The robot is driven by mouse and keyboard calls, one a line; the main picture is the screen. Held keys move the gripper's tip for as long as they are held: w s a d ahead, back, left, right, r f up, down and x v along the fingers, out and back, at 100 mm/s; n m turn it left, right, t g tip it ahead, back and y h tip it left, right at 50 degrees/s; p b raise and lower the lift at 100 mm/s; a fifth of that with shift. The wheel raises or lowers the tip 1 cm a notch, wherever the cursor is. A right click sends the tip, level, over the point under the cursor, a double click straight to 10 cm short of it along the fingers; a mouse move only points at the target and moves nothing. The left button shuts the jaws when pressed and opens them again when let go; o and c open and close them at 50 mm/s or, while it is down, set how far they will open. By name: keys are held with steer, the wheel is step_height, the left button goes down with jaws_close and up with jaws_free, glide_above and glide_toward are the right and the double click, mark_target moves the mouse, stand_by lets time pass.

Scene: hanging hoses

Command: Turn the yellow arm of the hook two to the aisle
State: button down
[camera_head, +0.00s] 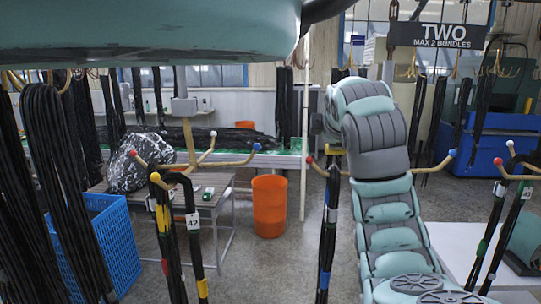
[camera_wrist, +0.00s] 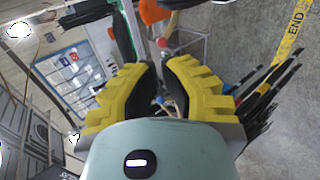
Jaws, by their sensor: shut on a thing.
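The hook under the TWO sign (camera_head: 436,35) is partly hidden behind my own arm. Its red-tipped arm (camera_head: 311,160) shows on the left and its blue-tipped arm (camera_head: 452,153) on the right. No yellow tip shows on this hook. A dark hose bundle (camera_head: 328,235) with blue tape hangs below on the left. My gripper (camera_head: 333,150) is at the hook, largely hidden by my arm. In the wrist view its yellow fingers (camera_wrist: 158,75) close around a thin part that looks like a hook arm. A red ball tip (camera_wrist: 162,42) shows just beyond the fingers.
Another hook (camera_head: 190,150) with a taped bundle tagged 42 stands to the left. A third hook (camera_head: 515,165) with hoses is at the right edge. A blue crate (camera_head: 115,245), an orange bin (camera_head: 269,205) and a table (camera_head: 215,200) stand left. Grey floor shows between.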

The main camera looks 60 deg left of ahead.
steer(key=s+d+p, duration=0.5)
steer(key=d+p, duration=0.1)
steer(key=p, duration=0.2)
steer(key=shift+p, duration=0.3)
steer(key=shift+s, duration=0.1)
stand_by(0.5)
